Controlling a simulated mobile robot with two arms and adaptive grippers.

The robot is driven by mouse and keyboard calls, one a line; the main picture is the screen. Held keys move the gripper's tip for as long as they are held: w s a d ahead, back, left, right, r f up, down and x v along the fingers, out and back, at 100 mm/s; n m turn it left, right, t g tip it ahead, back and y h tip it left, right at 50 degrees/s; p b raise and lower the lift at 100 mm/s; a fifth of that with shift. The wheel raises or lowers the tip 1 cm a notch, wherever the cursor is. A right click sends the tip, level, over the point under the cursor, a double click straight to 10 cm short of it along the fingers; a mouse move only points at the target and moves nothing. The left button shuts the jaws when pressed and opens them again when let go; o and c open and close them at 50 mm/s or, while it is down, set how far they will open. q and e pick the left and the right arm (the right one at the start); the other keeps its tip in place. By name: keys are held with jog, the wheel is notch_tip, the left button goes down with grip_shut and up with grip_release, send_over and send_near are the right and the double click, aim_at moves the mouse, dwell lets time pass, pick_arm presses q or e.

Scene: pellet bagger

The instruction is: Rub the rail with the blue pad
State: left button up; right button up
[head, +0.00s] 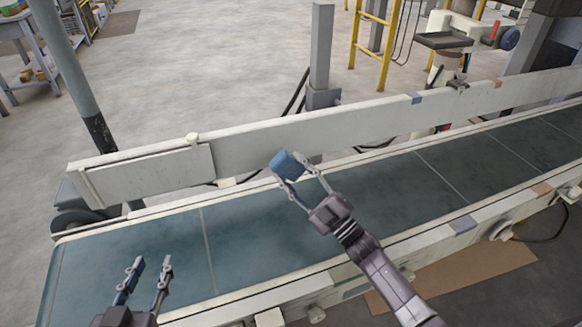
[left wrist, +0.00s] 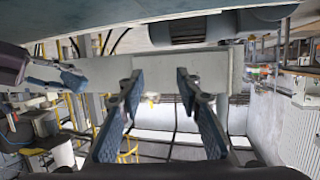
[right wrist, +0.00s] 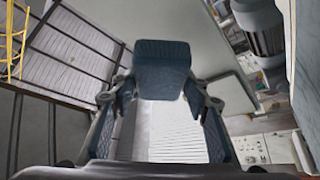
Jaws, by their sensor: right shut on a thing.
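The blue pad (head: 288,163) is between the fingertips of my right gripper (head: 297,182), which is shut on it. The pad also shows in the right wrist view (right wrist: 161,62), spanning the tips of both fingers. The long cream rail (head: 340,130) runs along the far side of the conveyor. The pad is at the rail's near face, low down; I cannot tell whether they touch. My left gripper (head: 152,264) is open and empty above the belt at the lower left. In the left wrist view its fingers (left wrist: 157,83) are apart, with a pale beam beyond.
The green conveyor belt (head: 255,235) lies under both grippers. A near side rail (head: 430,245) borders it. Beyond the far rail stand a grey post (head: 321,50), a slanted pole (head: 70,70) and a yellow ladder (head: 373,45). Open floor (head: 200,70) lies behind.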

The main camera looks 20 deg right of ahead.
pick_arm(q)
jog(key=shift+s+a+f+g+y+p, duration=0.1)
jog(key=shift+s+a+f+g, duration=0.2)
jog(key=shift+f, duration=0.4)
jog(key=shift+s+a+f+g+y+p, duration=0.1)
jog(key=shift+s+f+g+p, duration=0.05)
jog(key=shift+s+f+g, duration=0.4)
jog(key=shift+s+a+f+g+y+p, duration=0.15)
jog(key=shift+s+f+g, duration=0.1)
jog(key=shift+f, duration=0.55)
